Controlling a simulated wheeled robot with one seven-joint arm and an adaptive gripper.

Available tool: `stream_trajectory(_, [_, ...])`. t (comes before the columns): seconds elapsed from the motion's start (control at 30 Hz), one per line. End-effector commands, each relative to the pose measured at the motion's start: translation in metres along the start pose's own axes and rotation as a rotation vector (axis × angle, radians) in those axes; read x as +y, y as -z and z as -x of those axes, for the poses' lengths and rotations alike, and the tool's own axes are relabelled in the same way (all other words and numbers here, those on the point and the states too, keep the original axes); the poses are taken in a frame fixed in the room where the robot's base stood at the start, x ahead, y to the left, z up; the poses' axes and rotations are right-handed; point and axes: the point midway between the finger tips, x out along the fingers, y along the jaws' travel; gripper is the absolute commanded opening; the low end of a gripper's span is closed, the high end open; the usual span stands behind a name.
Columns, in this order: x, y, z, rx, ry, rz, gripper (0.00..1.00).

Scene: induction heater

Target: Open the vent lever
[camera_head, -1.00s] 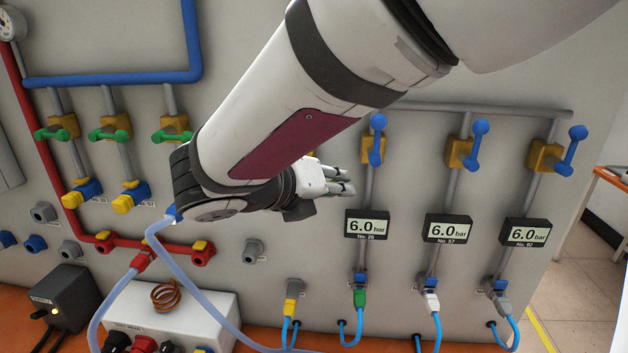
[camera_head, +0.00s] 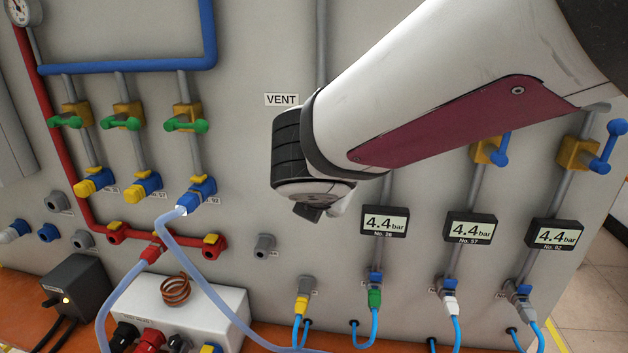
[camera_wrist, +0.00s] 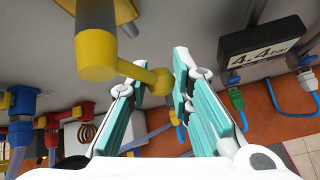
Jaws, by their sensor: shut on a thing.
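The vent lever (camera_wrist: 128,70) is yellow with a round knob, and it shows in the wrist view. It sticks out from a yellow valve body (camera_wrist: 96,45) at the upper left. My gripper (camera_wrist: 164,82) has its teal-padded fingers on either side of the knob and is shut on it. In the head view, the VENT label (camera_head: 281,100) is just left of my arm. The lever, its valve and most of my gripper are hidden behind my arm there.
Three pressure displays (camera_head: 470,228) read 4.4 bar on the right. Blue-handled valves (camera_head: 492,150) stand above them. Green-handled valves (camera_head: 185,118) are at the left. A pale blue hose (camera_head: 206,270) loops across the lower left.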

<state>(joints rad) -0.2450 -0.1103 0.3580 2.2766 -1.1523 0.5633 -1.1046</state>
Motion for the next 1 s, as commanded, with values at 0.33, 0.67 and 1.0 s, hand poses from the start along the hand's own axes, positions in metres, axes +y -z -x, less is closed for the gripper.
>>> stream_trajectory(0.33, [0.011,0.002,-0.003,0.032,-0.132,-0.171,0.00])
stream_trajectory(0.67, [0.015,0.004,-0.002,0.048,-0.176,-0.229,0.00])
stream_trajectory(1.0, [0.015,0.004,-0.002,0.050,-0.179,-0.233,0.00])
